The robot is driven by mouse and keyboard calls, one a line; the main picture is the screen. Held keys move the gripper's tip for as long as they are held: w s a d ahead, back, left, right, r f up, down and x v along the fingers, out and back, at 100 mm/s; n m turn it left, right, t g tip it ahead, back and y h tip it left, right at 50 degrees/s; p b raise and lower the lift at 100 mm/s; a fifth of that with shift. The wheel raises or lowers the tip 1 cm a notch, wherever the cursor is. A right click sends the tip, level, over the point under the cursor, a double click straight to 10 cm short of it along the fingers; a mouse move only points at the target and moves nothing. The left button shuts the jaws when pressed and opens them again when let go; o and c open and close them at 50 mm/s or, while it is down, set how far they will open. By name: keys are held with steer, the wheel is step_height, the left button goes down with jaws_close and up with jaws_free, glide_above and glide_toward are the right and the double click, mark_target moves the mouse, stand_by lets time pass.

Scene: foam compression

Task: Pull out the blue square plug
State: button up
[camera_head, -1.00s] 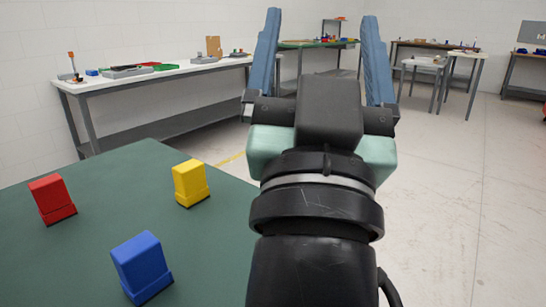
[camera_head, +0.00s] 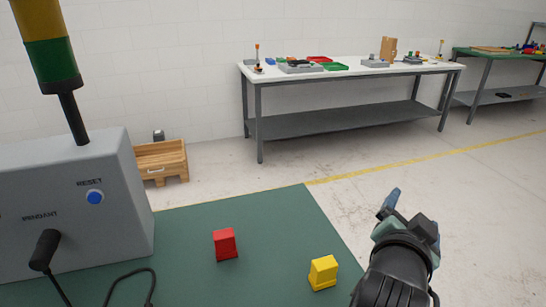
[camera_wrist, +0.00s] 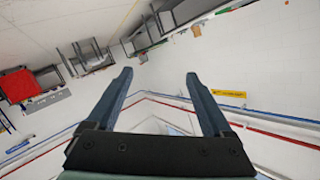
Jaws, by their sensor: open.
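The blue square block is out of view now. A red block (camera_head: 225,244) and a yellow block (camera_head: 323,272) stand apart on the green table top (camera_head: 270,217) in the head view. My gripper (camera_head: 409,210) is at the right, beyond the table's right edge and to the right of the yellow block. In the wrist view my gripper (camera_wrist: 157,76) has its two blue fingers wide apart, with nothing between them. No block shows in the wrist view.
A grey box (camera_head: 75,205) at the left has a blue RESET button (camera_head: 95,197), a black plug (camera_head: 45,250) with a cable, and a yellow-green light post (camera_head: 45,45). A white workbench (camera_head: 350,72) and a wooden crate (camera_head: 162,160) stand behind. Floor right of the table is clear.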

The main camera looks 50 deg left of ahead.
steer(key=s+a+f+m+g+h+p, duration=0.1)
steer(key=s+a+f+g+p, duration=0.25)
steer(key=s+g+p, duration=0.65)
steer(key=s+a+f+m+g+h+p, duration=0.15)
steer(key=s+a+p, duration=0.35)
steer(key=p, duration=1.1)
steer(key=s+d+g+p, duration=0.1)
steer(key=s+p, duration=0.1)
steer(key=s, duration=0.1)
steer(key=s+d+g+h+p, duration=0.1)
steer(key=s+p, duration=0.2)
steer(key=s, duration=0.1)
steer(key=s+d+g+p, duration=0.1)
steer(key=s+p, duration=0.2)
steer(key=shift+s+d+f+h, duration=0.1)
steer(key=shift+s+h, duration=0.15)
steer(key=shift+h, duration=0.1)
steer(key=shift+s+f, duration=0.1)
steer(key=shift+f, duration=0.15)
step_height(320, 180, down, 9)
steer(key=b, duration=0.7)
steer(key=shift+b, duration=0.4)
steer(key=shift+r+p, duration=0.2)
steer(key=shift+p, duration=0.3)
